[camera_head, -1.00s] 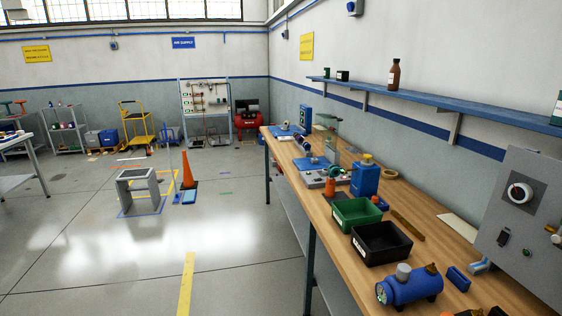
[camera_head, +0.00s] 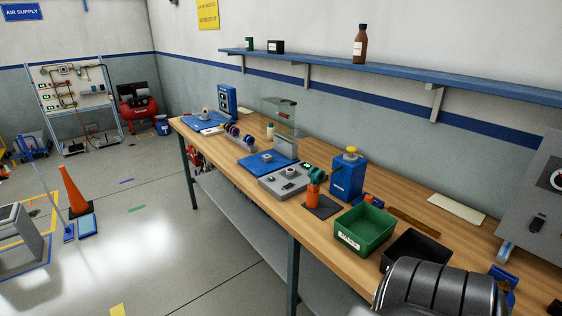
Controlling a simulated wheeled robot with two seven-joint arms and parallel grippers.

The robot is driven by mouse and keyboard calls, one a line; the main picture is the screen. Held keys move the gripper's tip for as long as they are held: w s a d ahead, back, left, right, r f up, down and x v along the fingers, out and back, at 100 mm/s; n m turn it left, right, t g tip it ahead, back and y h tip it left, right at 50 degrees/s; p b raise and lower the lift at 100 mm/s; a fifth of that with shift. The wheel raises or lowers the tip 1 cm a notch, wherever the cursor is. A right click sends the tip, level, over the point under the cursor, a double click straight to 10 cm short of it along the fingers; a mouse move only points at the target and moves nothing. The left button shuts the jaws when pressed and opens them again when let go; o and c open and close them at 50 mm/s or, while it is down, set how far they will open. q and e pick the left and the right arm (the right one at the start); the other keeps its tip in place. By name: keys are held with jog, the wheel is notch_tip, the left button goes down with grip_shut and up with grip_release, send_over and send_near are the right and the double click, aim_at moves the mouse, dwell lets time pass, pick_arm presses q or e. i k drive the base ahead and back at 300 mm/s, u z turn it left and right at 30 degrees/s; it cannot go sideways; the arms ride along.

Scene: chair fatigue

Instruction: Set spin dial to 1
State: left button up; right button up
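A grey control panel (camera_head: 530,215) stands at the right edge, with a round dial (camera_head: 557,180) cut off by the picture's edge. Its setting cannot be read, and I cannot tell whether it is the spin dial. A grey bench unit (camera_head: 286,181) with a small green display sits farther back on a wooden workbench (camera_head: 330,232); its small controls are too small to read. Neither of my grippers is in view. A dark ribbed part of my arm fills the bottom right and hides part of the bench.
A green bin (camera_head: 364,230) and a black bin (camera_head: 412,252) stand near the bench's front. A wall shelf (camera_head: 400,76) runs above. An orange cone (camera_head: 73,190) stands on the floor, left; floor before the bench is clear.

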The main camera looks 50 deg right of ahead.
aim_at(289, 171)
jog(key=z, duration=0.7)
jog(key=i, duration=0.95)
jog(key=z, duration=1.3)
jog(key=i, duration=0.35)
jog(key=z, duration=0.3)
